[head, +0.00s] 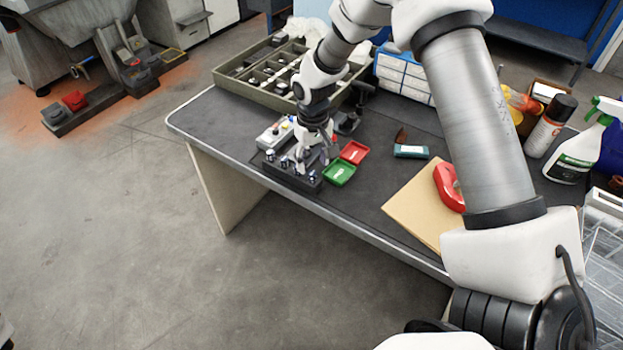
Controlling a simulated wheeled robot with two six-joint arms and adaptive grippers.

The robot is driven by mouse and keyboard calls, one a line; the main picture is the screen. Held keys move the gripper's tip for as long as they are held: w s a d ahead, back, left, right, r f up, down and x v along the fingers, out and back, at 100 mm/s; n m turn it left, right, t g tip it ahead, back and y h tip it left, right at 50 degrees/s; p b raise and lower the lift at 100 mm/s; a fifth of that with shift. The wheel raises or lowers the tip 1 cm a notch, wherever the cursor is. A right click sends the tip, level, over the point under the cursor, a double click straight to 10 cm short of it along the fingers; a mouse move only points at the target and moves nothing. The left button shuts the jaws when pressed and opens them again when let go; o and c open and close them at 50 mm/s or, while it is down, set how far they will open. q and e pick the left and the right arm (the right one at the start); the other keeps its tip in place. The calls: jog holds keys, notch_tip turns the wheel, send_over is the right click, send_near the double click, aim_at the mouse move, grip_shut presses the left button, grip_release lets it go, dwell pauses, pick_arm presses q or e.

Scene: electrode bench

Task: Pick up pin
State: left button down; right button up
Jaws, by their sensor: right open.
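Several small pins with pale metallic tops stand upright in a black block (291,181) near the front left edge of the dark bench. One pin (270,155) shows at the left end of the block and another pin (312,176) toward its right end. My right gripper (301,163) points down over the block, its fingers open among the pins. The fingers hide part of the block, and I cannot tell whether they touch a pin. My left gripper is out of view.
A green tray (339,173) and a red tray (354,152) lie right of the block. A grey-white device (272,135) sits behind it. A compartment box (228,77) stands at the back. Cardboard (413,211), a red tool (447,187) and a spray bottle (577,150) are further right.

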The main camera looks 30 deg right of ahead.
aim_at(313, 173)
notch_tip(313, 173, down, 4)
jog(key=shift+s+f, duration=0.1)
jog(key=shift+f, duration=0.05)
grip_shut()
jog(key=shift+r, duration=0.55)
notch_tip(313, 173, up, 2)
jog(key=shift+r, duration=0.2)
jog(key=s+a+b, duration=0.1)
jog(key=s+a, duration=0.2)
jog(key=s, duration=0.4)
jog(key=s+a+r+b, duration=0.1)
jog(key=s+a, duration=0.3)
jog(key=s, duration=0.3)
jog(key=shift+a+r, duration=0.25)
